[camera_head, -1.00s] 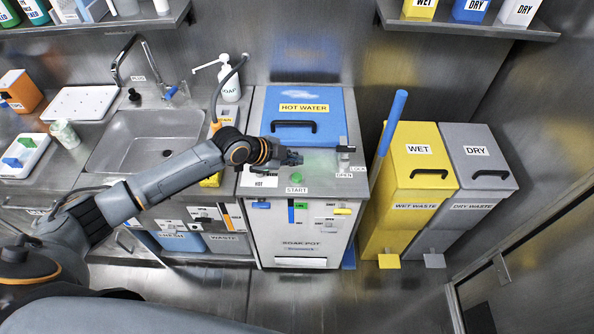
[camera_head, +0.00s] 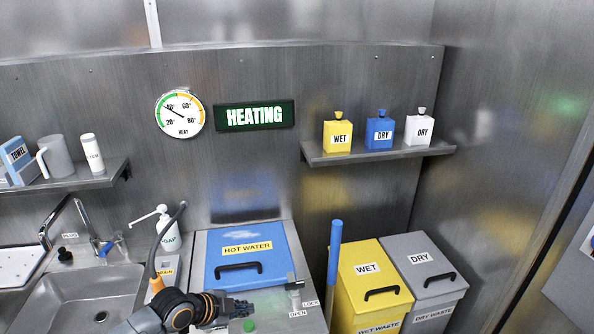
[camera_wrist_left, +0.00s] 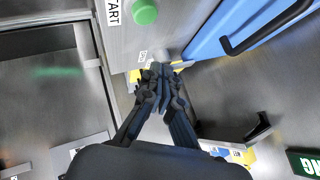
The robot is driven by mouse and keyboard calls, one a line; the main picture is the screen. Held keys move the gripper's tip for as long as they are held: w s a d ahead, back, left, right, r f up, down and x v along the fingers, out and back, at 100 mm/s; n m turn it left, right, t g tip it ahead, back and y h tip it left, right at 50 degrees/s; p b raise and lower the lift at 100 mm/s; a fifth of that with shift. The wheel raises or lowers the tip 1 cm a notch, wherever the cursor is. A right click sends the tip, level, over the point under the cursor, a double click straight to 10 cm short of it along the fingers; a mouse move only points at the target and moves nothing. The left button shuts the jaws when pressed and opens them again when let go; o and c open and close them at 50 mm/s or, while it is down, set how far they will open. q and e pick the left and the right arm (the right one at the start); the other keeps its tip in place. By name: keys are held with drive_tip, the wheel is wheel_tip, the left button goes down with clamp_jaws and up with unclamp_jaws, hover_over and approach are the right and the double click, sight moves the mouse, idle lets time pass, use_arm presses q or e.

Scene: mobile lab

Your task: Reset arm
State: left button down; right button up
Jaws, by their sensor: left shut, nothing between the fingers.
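My left gripper (camera_head: 240,309) is shut and empty at the bottom of the head view. It hovers over the front of the soak-pot unit, just in front of the blue HOT WATER lid (camera_head: 225,268). A green button (camera_head: 249,326) is right by the fingertips. In the left wrist view my left gripper (camera_wrist_left: 160,75) has its fingers together, with the green button (camera_wrist_left: 145,12) above and slightly left of them and the blue lid (camera_wrist_left: 225,30) to the right. My right gripper is not in view.
The sink (camera_head: 85,297) and soap bottle (camera_head: 168,236) are left. A lock latch (camera_head: 294,291) is right of the gripper. The yellow WET bin (camera_head: 372,286) and grey DRY bin (camera_head: 425,270) stand right. The lit HEATING sign (camera_head: 254,116) and heat gauge (camera_head: 181,114) are on the wall.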

use_arm(q)
drive_tip(key=s+d+f+n+g, duration=0.15)
drive_tip(key=s+d, duration=0.25)
drive_tip(key=s, duration=0.4)
drive_tip(key=s+d+f+n, duration=0.1)
drive_tip(key=s+d+n, duration=0.25)
drive_tip(key=s, duration=0.35)
drive_tip(key=s+a+r+n+g+y, duration=0.1)
drive_tip(key=s+a+n+y, duration=0.2)
drive_tip(key=s+a+n, duration=0.35)
drive_tip(key=s+a+n+g+y, duration=0.1)
drive_tip(key=s+a+n+y, duration=0.2)
drive_tip(key=s, duration=0.7)
wheel_tip(320, 180, down, 28)
drive_tip(key=s+a+g, duration=0.1)
drive_tip(key=s+a, duration=0.1)
drive_tip(key=s+a+f+g, duration=0.1)
drive_tip(key=s+a+f, duration=0.1)
drive_tip(key=s+f, duration=1.3)
drive_tip(key=shift+s+a+b, duration=0.2)
drive_tip(key=shift+s+b, duration=0.2)
drive_tip(key=shift+s, duration=0.15)
drive_tip(key=shift+g, duration=0.25)
idle(1.2)
